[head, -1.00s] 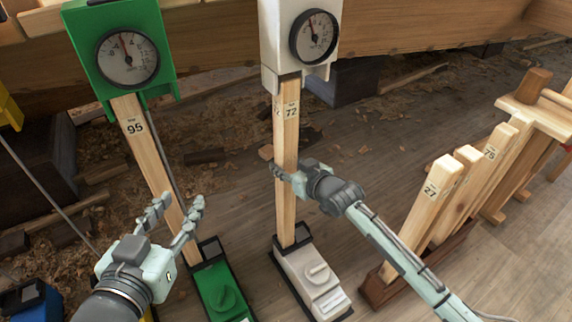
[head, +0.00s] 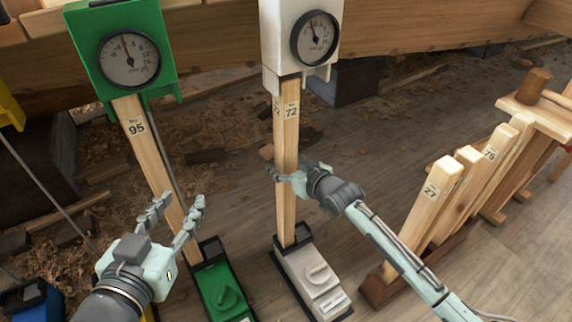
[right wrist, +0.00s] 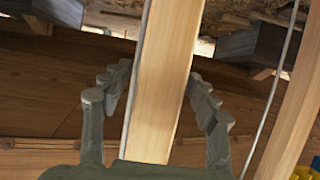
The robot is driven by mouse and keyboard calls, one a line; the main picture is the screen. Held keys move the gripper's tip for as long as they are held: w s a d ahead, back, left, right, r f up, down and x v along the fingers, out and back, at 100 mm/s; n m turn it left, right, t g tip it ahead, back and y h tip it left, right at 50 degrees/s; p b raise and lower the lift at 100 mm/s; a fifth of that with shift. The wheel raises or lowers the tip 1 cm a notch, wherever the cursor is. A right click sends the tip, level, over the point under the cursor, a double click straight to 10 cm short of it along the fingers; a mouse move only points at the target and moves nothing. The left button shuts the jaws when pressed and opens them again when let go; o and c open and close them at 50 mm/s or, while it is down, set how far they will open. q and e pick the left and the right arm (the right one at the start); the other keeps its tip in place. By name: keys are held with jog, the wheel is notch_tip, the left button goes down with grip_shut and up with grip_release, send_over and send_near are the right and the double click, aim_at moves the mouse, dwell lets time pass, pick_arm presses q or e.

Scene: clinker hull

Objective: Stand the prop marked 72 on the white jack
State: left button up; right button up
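The wooden prop marked 72 (head: 287,150) stands upright with its foot on the white jack (head: 311,277). Its top reaches the white gauge box (head: 299,40) under the hull timber. My right gripper (head: 283,178) is around the lower middle of this prop. In the right wrist view its fingers (right wrist: 160,75) lie one on each side of the prop (right wrist: 163,95), parted, with narrow gaps beside it. Contact at the tips is hard to judge. My left gripper (head: 176,210) is open and empty, near the prop marked 95 (head: 150,155).
The prop marked 95 stands on the green jack (head: 222,290) below a green gauge box (head: 122,50). Several spare props, among them 27 (head: 430,200) and 75 (head: 489,160), stand in a rack (head: 380,290) at the right. Wood shavings and offcuts litter the floor behind.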

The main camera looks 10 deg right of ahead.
jog(key=shift+s+f, duration=0.1)
jog(key=shift+f, duration=0.15)
jog(key=v, duration=1.2)
jog(key=shift+r, duration=0.25)
pick_arm(q)
jog(key=shift+r, duration=0.1)
pick_arm(e)
jog(key=shift+d, duration=0.1)
pick_arm(q)
jog(key=shift+r+p, duration=1.15)
jog(key=shift+p, duration=0.1)
pick_arm(e)
jog(key=shift+s+d, duration=0.3)
jog(key=shift+s, duration=0.45)
jog(key=shift+s+d, duration=0.3)
jog(key=shift+s, duration=0.4)
jog(key=shift+s+d, duration=0.3)
jog(key=shift+s, duration=0.45)
pick_arm(q)
jog(key=shift+s+d, duration=0.1)
jog(key=shift+s, duration=0.1)
pick_arm(e)
jog(key=shift+s, duration=0.2)
